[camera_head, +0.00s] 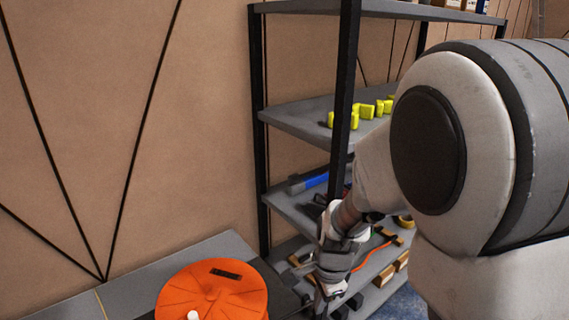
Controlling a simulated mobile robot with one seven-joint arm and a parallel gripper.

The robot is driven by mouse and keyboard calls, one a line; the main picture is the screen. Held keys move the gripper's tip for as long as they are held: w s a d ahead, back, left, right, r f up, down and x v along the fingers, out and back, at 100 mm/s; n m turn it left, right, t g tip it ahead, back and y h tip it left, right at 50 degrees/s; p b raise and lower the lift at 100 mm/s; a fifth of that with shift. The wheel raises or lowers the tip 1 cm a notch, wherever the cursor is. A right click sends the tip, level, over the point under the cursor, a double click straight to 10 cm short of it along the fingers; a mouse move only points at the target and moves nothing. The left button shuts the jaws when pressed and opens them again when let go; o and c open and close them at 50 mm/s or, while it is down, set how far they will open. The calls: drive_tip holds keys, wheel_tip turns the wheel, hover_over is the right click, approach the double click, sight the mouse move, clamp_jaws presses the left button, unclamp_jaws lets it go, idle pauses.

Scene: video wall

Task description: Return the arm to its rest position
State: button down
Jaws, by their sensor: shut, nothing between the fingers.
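My arm (455,150) fills the right side of the head view, its large white and dark joint close to the camera. The forearm runs down and left from that joint. My gripper (322,298) is low in the middle of the view, in front of the shelf's lower levels and right of the orange round object. It is small and dark here, shut, with nothing seen in it.
A grey shelf unit with a black post (344,100) stands behind my arm. Yellow blocks (366,111) sit on its middle shelf; a blue object (314,181) and other items lie lower. An orange round object (212,292) is on a grey surface (170,265) at lower left.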

drive_tip(key=s+d+r+n+t, duration=0.2)
drive_tip(key=s+r+n, duration=0.4)
drive_tip(key=r, duration=0.3)
drive_tip(key=s+d+r+n+t, duration=0.2)
drive_tip(key=s+d+r+n, duration=0.1)
drive_tip(key=s+r+n, duration=0.4)
drive_tip(key=shift+s+d+r+n+h, duration=0.35)
drive_tip(key=shift+r+n, duration=0.55)
drive_tip(key=shift+r, duration=0.6)
